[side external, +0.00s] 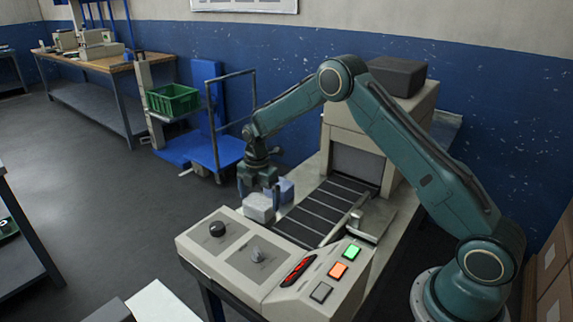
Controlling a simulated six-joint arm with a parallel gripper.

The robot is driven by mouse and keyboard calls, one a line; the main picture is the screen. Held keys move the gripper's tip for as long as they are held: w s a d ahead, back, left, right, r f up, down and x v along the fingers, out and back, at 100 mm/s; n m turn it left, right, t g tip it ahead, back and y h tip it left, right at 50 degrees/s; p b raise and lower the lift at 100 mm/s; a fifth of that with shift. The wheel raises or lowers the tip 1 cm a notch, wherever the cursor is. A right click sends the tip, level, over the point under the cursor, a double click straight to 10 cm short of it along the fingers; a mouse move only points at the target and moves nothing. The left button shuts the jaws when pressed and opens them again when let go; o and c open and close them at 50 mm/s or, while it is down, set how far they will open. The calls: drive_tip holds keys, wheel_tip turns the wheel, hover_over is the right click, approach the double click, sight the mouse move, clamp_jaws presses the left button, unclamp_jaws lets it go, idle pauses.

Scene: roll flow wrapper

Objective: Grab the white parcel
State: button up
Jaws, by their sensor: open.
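The white parcel (259,207) is a small pale block near the left side of the conveyor's front end, just behind the control panel. My gripper (259,192) is above it with its fingers pointing down. The jaws are open, and the fingers appear close to the parcel's upper part. I cannot tell whether they touch it. A blue-grey block (286,189) sits just behind and to the right of the parcel, partly hidden by my gripper.
The dark slatted conveyor (322,208) leads into the beige wrapper housing (357,135). A control panel (260,262) with knobs and lit buttons stands in front. A metal bracket (358,222) is at the belt's right edge.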

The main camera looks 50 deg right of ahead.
drive_tip(key=shift+f, duration=1.4)
drive_tip(key=c, duration=1.2)
